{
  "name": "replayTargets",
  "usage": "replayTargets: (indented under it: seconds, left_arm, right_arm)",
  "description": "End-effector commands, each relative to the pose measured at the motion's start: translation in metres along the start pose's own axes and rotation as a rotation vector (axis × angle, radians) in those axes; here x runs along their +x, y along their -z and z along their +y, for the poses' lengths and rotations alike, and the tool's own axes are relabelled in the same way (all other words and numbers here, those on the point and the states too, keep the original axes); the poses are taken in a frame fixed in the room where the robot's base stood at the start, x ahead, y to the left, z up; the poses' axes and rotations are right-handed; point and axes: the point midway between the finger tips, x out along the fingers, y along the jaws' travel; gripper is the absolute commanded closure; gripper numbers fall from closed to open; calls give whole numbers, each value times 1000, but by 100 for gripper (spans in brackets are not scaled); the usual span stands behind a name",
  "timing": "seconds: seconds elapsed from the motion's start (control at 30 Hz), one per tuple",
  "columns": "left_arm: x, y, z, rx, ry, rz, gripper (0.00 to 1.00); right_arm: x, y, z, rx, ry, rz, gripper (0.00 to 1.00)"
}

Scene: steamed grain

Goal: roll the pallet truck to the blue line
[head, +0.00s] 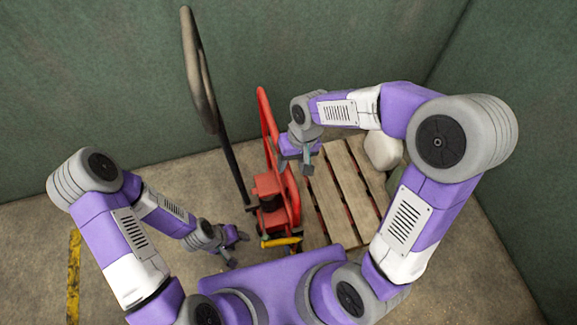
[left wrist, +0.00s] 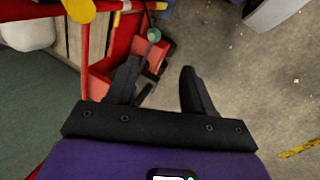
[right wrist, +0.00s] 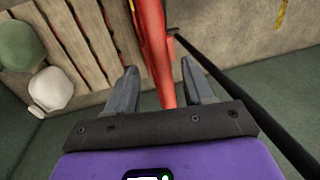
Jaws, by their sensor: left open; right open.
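The red pallet truck (head: 268,190) stands at the middle of the head view, with a tall red frame and a long dark handle (head: 228,160) ending in a grey loop at upper left. My right gripper (head: 303,160) is open by the frame; in the right wrist view a red upright (right wrist: 155,50) passes between its fingers, and I cannot tell whether they touch it. My left gripper (head: 240,242) is open and low, left of the truck's base. In the left wrist view red truck parts (left wrist: 100,85) lie beside and beyond its fingers. I see no blue line clearly.
A wooden pallet (head: 345,195) lies right of the truck, with a whitish sack (head: 383,150) behind it and a green one (right wrist: 20,45) alongside. Green walls close the back and right. A yellow stripe (head: 73,275) marks the floor at left, where there is free room.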

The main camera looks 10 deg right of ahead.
Motion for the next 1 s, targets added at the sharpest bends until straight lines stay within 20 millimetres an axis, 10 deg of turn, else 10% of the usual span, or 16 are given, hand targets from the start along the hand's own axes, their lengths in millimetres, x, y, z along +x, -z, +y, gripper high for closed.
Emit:
replayTargets:
  seconds: [0.2, 0.6, 1.0]
  left_arm:
    - [13, 1, -5, 0, 0, 1, 48]
    - [15, 1, -6, 0, 0, 1, 48]
    - [15, 1, -6, 0, 0, 1, 48]
  right_arm:
    - [33, 0, 0, 1, -1, -2, 48]
    - [40, 0, 0, 1, 0, 0, 48]
    - [40, 0, 0, 1, 0, 0, 100]
